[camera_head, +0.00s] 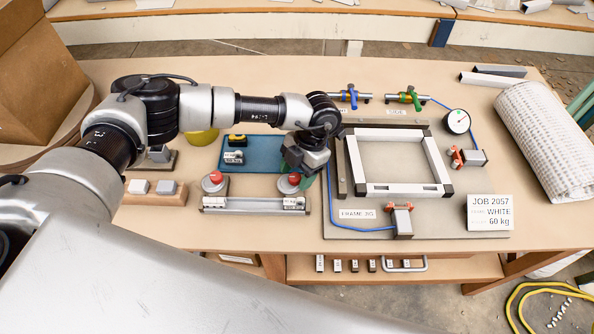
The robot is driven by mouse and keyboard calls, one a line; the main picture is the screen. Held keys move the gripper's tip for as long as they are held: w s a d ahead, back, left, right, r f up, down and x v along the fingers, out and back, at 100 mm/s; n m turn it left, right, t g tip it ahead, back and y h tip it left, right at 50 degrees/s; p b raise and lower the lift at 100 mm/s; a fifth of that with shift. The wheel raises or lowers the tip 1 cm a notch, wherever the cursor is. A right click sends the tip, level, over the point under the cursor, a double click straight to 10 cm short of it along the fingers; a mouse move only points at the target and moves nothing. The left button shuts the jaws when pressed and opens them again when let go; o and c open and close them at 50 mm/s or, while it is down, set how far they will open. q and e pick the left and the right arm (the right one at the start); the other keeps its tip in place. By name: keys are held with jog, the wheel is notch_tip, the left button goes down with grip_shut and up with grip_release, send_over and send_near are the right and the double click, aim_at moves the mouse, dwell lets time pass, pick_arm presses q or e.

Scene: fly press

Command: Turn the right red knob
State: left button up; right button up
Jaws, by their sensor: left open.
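The right red knob (291,181) stands on the right end of a low grey fixture (254,206). Its upper part is partly covered by my left gripper (301,172), which comes down over it from behind. My left gripper is open and right at the knob; I cannot tell whether its fingers touch it. A matching left red knob (213,180) stands at the fixture's left end, in full view. My right gripper is not in view.
A white frame (404,188) in a fixture plate lies right of the gripper, with clamps and a blue hose around it. A blue tray (264,148) lies behind the knobs. A job sign (490,212) and a white roll (545,138) stand at the right.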

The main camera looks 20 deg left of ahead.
pick_arm(q)
jog(key=b+v, duration=0.1)
jog(key=v, duration=0.9)
jog(key=shift+w+r+b, duration=0.2)
jog(key=shift+r+b, duration=0.15)
jog(key=shift+b, duration=0.05)
jog(key=shift+d, duration=0.1)
